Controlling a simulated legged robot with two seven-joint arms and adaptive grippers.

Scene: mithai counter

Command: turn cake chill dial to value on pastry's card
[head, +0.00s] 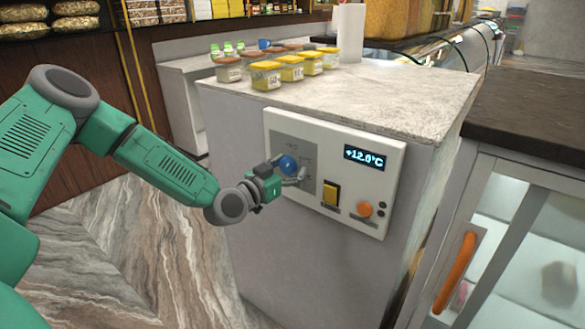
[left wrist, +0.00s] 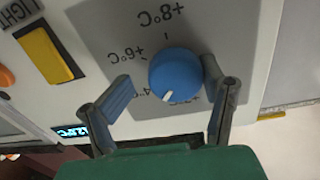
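The blue dial (head: 288,164) is on the white control panel (head: 318,122) on the counter's front. In the left wrist view the dial (left wrist: 176,72) shows upside-down marks around it: +8°C above, +6°C to the left and a partly covered mark starting +4 at lower left. Its white pointer is at the lower left, by that partly covered mark. My left gripper (head: 284,180) is at the dial, with its fingers (left wrist: 168,92) open on either side. The right finger is close to the dial's edge; I cannot tell if it touches. The display (head: 367,158) reads +12.0°C. I cannot make out a pastry's card.
A yellow switch (head: 331,194) and an orange knob (head: 365,209) sit right of the dial. Several yellow-lidded jars (head: 291,69) stand on the marble countertop (head: 400,95). A glass cabinet with an orange handle (head: 456,271) is at the right. The striped floor (head: 140,260) is clear.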

